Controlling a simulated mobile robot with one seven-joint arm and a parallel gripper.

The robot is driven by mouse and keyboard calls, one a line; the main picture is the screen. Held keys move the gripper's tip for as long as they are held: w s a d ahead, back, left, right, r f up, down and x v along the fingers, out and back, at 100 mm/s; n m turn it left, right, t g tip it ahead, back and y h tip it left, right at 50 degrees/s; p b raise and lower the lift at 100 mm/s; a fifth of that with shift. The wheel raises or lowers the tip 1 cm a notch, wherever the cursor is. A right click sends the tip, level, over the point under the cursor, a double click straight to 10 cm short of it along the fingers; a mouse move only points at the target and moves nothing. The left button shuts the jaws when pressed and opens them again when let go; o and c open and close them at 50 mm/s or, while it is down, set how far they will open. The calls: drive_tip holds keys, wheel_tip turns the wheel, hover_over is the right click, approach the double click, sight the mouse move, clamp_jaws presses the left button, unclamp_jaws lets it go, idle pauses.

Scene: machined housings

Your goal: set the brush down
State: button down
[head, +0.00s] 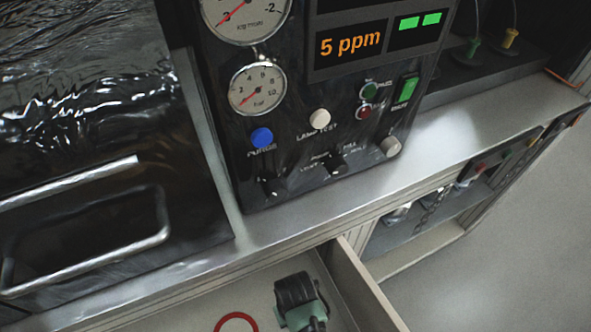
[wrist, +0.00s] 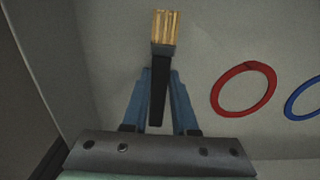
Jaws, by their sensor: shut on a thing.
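The brush shows in the wrist view, with pale yellow bristles (wrist: 166,28) at the top and a black handle (wrist: 158,88) pointing down the picture. My gripper (wrist: 160,76) is shut on the handle, with one blue finger on each side. The bristle end sticks out beyond the fingertips over the pale drawer floor (wrist: 215,40). I cannot tell whether the brush touches the floor. In the head view my dark and green wrist part is over the open drawer (head: 368,285), and the brush is hidden there.
A red ring (wrist: 244,89) lies right of the brush on the drawer floor, and a blue ring (wrist: 304,98) lies farther right. The drawer wall is at left in the wrist view. A control panel (head: 300,150) stands on the counter (head: 300,228) behind the drawer.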

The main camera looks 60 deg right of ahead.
drive_tip(key=shift+f, duration=0.35)
drive_tip(key=shift+f, duration=0.15)
drive_tip(key=c, duration=0.7)
unclamp_jaws()
wheel_tip(320, 180, up, 12)
drive_tip(key=p, duration=0.1)
